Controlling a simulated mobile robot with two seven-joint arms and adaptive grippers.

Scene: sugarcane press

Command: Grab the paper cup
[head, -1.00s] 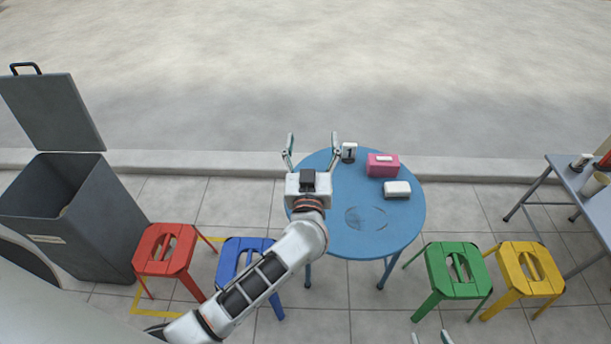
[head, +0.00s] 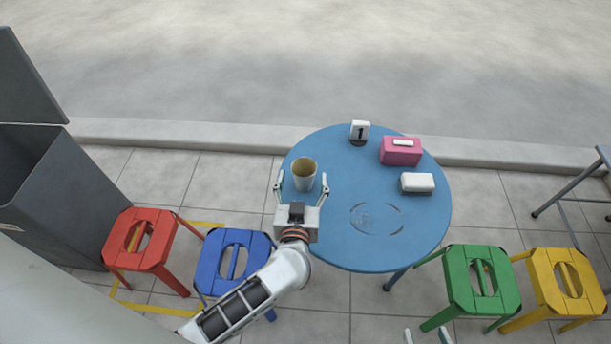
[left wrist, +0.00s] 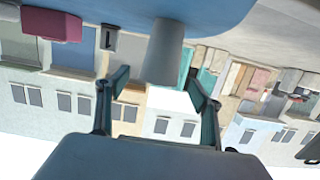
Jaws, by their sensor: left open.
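The paper cup (head: 304,178) is tan and stands upright near the left edge of the round blue table (head: 350,252). My left gripper (head: 302,184) is open at the cup's near side, its fingers spread to either side of it. In the left wrist view, which is upside down, the cup (left wrist: 163,50) hangs from the tabletop between the open fingers. Contact with the cup cannot be told. Only the spread fingertips of my right gripper (head: 426,337) show at the bottom edge of the head view, with nothing between them.
A number stand (head: 359,132), a pink box (head: 401,151) and a white box (head: 417,183) are on the table, right of the cup. Red (head: 118,246), blue (head: 212,268), green (head: 458,284) and yellow (head: 548,292) stools stand around. A grey bin (head: 70,205) is at left.

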